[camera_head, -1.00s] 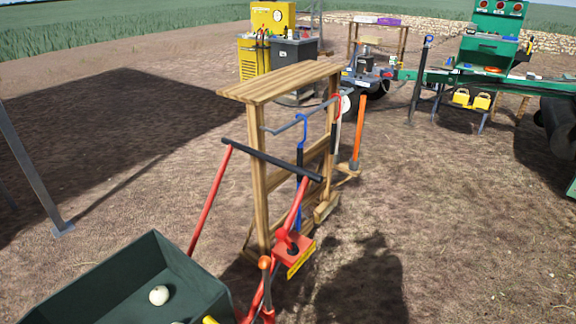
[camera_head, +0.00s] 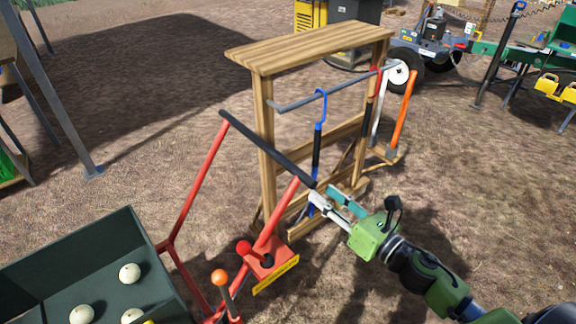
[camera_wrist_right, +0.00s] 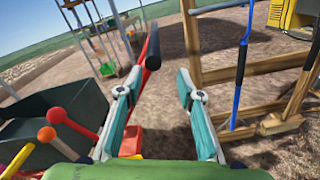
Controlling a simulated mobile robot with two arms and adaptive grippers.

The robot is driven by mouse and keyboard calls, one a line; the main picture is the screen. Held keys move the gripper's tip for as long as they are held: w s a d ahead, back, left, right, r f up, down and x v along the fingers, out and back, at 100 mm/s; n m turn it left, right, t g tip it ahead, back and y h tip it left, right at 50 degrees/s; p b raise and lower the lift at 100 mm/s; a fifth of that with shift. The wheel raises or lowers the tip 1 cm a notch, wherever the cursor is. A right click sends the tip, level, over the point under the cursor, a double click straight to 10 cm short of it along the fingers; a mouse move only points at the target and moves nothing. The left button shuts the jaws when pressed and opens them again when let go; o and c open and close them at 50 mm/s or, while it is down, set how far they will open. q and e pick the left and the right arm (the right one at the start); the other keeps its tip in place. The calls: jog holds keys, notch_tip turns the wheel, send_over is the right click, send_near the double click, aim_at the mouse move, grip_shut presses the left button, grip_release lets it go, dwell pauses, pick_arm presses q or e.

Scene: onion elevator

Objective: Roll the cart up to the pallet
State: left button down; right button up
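The cart has a red frame (camera_head: 192,190) with a black handle bar (camera_head: 266,147) and a dark green bin (camera_head: 150,285) holding several pale onions. My right gripper (camera_head: 325,197) is at the handle's right end. In the right wrist view its two teal-and-white fingers (camera_wrist_right: 152,90) are spread apart, and the black bar (camera_wrist_right: 149,50) shows in the gap between them. I cannot tell whether they touch it. My left gripper is out of view. I cannot make out the pallet.
A wooden tool rack (camera_head: 310,48) with hanging tools stands just behind the handle. A grey post (camera_head: 52,90) stands at left. Green machinery (camera_head: 555,60) is at the far right. Bare soil lies open between the post and the rack.

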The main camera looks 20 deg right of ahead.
aim_at(288, 165)
jog(key=shift+s+a+r+n, duration=0.1)
jog(key=shift+a+r+n, duration=0.3)
jog(key=shift+r, duration=0.2)
jog(key=shift+w+a+r, duration=0.1)
jog(key=shift+w+r, duration=0.1)
jog(key=p+x, duration=0.3)
jog(key=x, duration=0.9)
jog(key=shift+w+a+f, duration=0.1)
jog(key=shift+w+a, duration=0.1)
jog(key=shift+w, duration=0.45)
grip_shut()
